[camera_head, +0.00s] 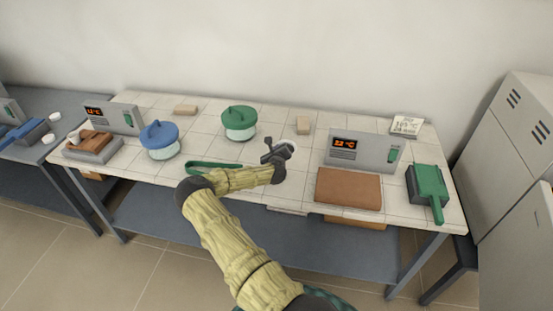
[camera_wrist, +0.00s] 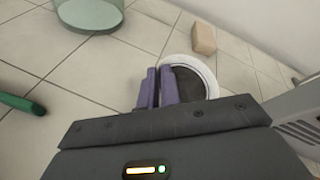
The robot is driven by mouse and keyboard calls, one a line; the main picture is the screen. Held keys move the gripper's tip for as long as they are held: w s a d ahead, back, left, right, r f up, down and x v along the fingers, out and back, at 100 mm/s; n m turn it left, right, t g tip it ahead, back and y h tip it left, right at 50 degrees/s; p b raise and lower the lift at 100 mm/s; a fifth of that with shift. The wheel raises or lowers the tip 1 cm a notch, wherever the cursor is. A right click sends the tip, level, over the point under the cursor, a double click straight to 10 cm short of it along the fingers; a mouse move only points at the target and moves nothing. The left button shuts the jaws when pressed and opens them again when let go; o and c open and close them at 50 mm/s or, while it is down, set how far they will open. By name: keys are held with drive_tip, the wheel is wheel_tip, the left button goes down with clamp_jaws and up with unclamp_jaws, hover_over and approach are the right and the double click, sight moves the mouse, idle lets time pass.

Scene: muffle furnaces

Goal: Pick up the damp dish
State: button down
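A round white dish with dark contents (camera_wrist: 208,72) is right at my fingertips in the wrist view. In the head view only a bit of its white rim (camera_head: 291,145) shows beside my gripper (camera_head: 277,153). In the wrist view my gripper's two purple fingers (camera_wrist: 159,86) are almost together, one outside and one inside the dish's left rim, with the thin wall between them. The fingers and the gripper body hide the near part of the dish. I cannot tell whether it is off the table.
Two grey furnaces (camera_head: 366,149) (camera_head: 113,117) stand on the tiled table (camera_head: 208,113). A green-lidded glass jar (camera_head: 240,122), a blue-lidded one (camera_head: 160,139) and green tongs (camera_head: 213,167) are left of my gripper. A tan block (camera_head: 303,125) stands behind the dish.

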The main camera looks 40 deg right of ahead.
wheel_tip(320, 180, up, 5)
drive_tip(key=shift+f+b, duration=0.1)
drive_tip(key=shift+b, duration=0.2)
idle(0.4)
